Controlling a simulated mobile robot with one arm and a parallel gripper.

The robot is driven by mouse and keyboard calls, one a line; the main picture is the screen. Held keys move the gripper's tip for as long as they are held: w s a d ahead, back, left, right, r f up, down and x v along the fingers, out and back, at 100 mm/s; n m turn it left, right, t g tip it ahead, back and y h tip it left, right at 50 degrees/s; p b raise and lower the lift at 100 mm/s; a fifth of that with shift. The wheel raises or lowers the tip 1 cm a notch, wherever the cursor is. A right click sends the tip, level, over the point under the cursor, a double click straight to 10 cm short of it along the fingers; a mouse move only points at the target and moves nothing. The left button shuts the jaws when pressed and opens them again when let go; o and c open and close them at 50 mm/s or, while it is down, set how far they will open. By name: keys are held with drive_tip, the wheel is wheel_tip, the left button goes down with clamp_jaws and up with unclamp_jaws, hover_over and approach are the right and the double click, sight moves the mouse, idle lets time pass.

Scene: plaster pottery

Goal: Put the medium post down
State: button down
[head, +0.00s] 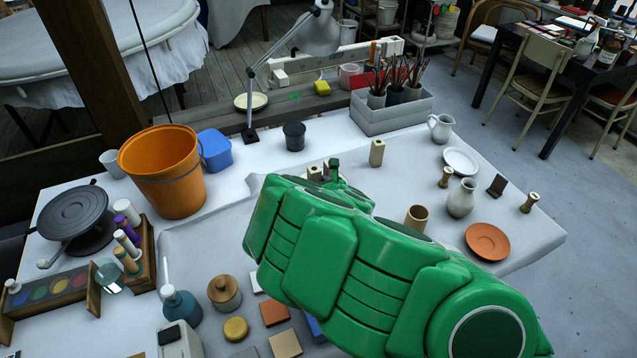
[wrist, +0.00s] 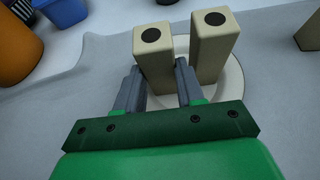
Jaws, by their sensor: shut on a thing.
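My gripper (wrist: 158,85) is shut on a cream square post (wrist: 154,48) with a dark round hole in its top. I take this for the medium post. It stands upright between the fingers, over or on a pale round plate (wrist: 238,85); its foot is hidden, so I cannot tell if it touches. A second cream post (wrist: 211,45) stands upright on the plate, close to the right finger. In the head view my green arm hides most of the gripper and plate; a post top (head: 314,173) shows beside it.
Another cream post (head: 377,153) stands apart on the cloth. A dark cup (head: 294,136) and an orange bucket (head: 165,170) stand to the left. Cloth around the lone post is clear.

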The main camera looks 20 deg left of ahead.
drive_tip(key=c, duration=1)
unclamp_jaws()
drive_tip(key=shift+d+r, duration=0.1)
drive_tip(key=shift+r, duration=0.1)
drive_tip(key=shift+v, duration=3.7)
